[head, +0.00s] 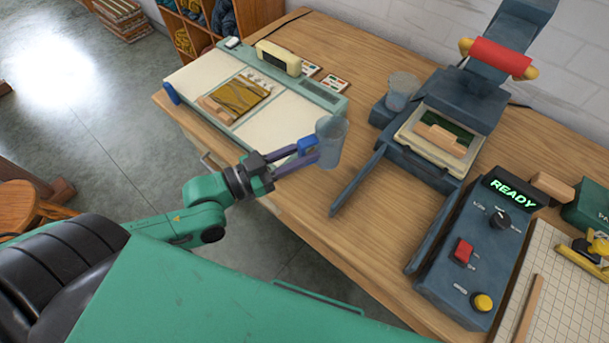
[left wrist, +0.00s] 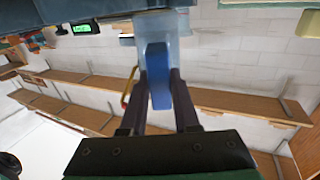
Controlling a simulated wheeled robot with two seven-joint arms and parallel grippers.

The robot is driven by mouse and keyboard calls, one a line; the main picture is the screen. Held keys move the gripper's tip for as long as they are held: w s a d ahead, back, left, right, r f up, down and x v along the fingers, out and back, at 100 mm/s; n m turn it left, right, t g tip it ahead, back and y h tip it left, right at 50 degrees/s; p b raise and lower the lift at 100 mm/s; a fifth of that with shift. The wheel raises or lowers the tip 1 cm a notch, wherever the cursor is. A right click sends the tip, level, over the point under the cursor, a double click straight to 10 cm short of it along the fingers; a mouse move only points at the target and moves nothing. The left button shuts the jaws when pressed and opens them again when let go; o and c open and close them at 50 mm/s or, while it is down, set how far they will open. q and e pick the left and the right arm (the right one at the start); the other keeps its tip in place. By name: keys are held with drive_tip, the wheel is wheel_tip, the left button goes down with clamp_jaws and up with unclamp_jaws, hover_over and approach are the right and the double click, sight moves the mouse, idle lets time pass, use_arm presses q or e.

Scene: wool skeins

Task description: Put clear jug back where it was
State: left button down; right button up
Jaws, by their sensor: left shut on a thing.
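The clear jug (head: 331,146) is a see-through vessel with a blue handle (head: 308,144). My left gripper (head: 303,153) is shut on this handle, and the jug looks upright over the front part of the wooden table. Whether its base touches the table I cannot tell. In the left wrist view the blue handle (left wrist: 158,75) sits between the two fingers, with the pale jug body (left wrist: 172,32) just beyond it. My right gripper is not in view.
A second clear vessel (head: 402,91) stands at the left of the dark press (head: 462,95). A pale panelled station (head: 185,82) is at the back left. A control box reading READY (head: 470,255) is at the right. Bare tabletop (head: 295,205) shows in front of the jug.

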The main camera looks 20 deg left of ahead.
sight(316, 163)
use_arm(q)
wheel_tip(316, 163, down, 6)
drive_tip(key=shift+r+b, duration=0.15)
drive_tip(key=shift+b, duration=0.9)
drive_tip(key=c, duration=0.7)
unclamp_jaws()
drive_tip(key=shift+o, duration=0.2)
